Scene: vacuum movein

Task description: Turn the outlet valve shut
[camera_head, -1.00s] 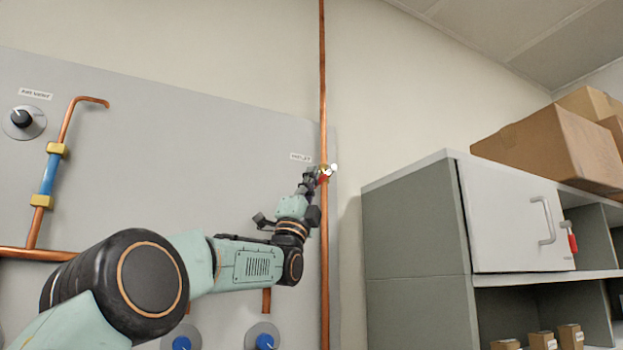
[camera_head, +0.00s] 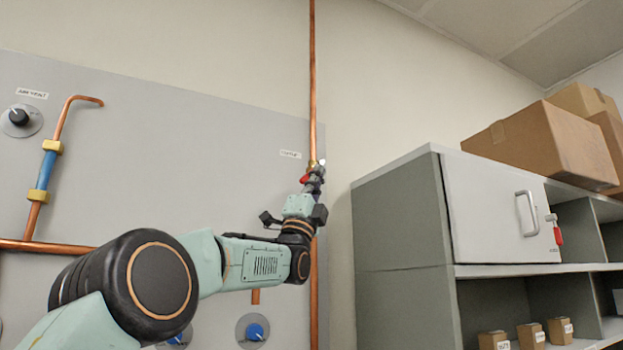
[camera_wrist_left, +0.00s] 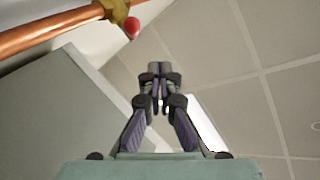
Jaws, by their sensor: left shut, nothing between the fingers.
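The valve sits high on a vertical copper pipe (camera_head: 312,90) at the right edge of the grey panel. Its brass body (camera_head: 314,163) and red handle part (camera_head: 305,179) show beside my left gripper (camera_head: 316,175). In the left wrist view, the brass body (camera_wrist_left: 116,9) and the round red handle end (camera_wrist_left: 132,27) are at the top, left of the fingers. My left gripper (camera_wrist_left: 160,72) is shut with nothing between its fingertips, and a gap to the red end shows in that view. Part of the valve is hidden behind the gripper in the head view. My right gripper is not in view.
The grey panel (camera_head: 200,150) carries another copper pipe with a blue section (camera_head: 47,172), a black knob (camera_head: 19,117) and blue knobs, one at the bottom (camera_head: 254,331). A grey cabinet (camera_head: 400,230) with boxes on top (camera_head: 545,140) stands to the right.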

